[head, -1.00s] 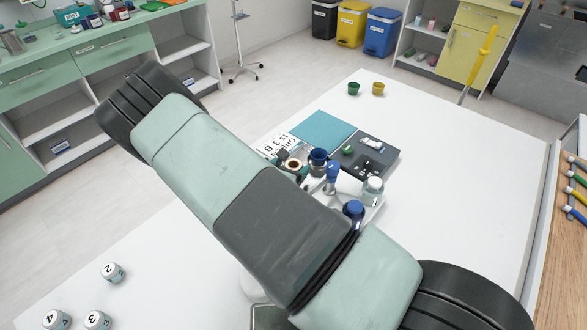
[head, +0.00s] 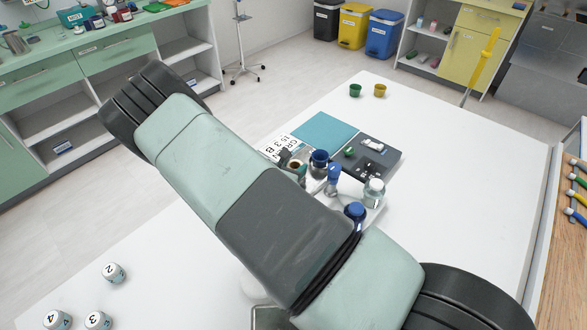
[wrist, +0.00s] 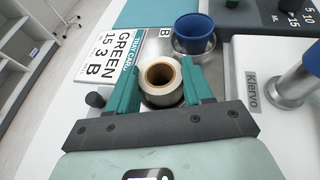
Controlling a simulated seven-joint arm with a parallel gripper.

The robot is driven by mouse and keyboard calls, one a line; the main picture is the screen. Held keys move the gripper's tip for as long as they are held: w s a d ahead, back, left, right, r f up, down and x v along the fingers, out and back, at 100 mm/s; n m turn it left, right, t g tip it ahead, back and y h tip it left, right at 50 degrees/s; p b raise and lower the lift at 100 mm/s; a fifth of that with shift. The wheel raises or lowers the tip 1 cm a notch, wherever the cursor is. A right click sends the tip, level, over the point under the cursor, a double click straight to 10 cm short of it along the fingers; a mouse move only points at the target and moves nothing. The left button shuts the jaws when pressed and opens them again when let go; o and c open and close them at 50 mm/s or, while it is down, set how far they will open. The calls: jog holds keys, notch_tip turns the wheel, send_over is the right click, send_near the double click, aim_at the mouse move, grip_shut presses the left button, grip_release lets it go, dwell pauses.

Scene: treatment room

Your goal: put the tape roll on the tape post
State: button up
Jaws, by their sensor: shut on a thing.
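The tape roll (wrist: 160,83), pale with a brown core, is between the teal fingers of my gripper (wrist: 160,88) in the wrist view. My gripper is shut on it, one finger on each side, and the roll's hole faces up toward the camera. In the head view the roll (head: 296,166) shows just past my arm, among the items on the white table. I cannot make out the tape post; the inside of the roll's hole is dark. Whether the roll is above a post or around one, I cannot tell.
A blue cup (wrist: 194,34) stands close beyond the roll. A white card (wrist: 122,55) reading GREEN 15 3 B lies to the left. A metal post with a blue top (head: 333,180) and a clear bottle (head: 374,193) stand nearby. The table's right side is clear.

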notch_tip(320, 180, up, 9)
jog(key=shift+a, duration=0.15)
jog(key=s+a+f, duration=0.3)
jog(key=s+a, duration=0.9)
jog(key=s, duration=0.1)
jog(key=shift+f, duration=2.7)
jog(key=shift+f, duration=0.5)
jog(key=o, duration=0.7)
jog(key=shift+o, duration=0.2)
jog(key=shift+v, duration=5.4)
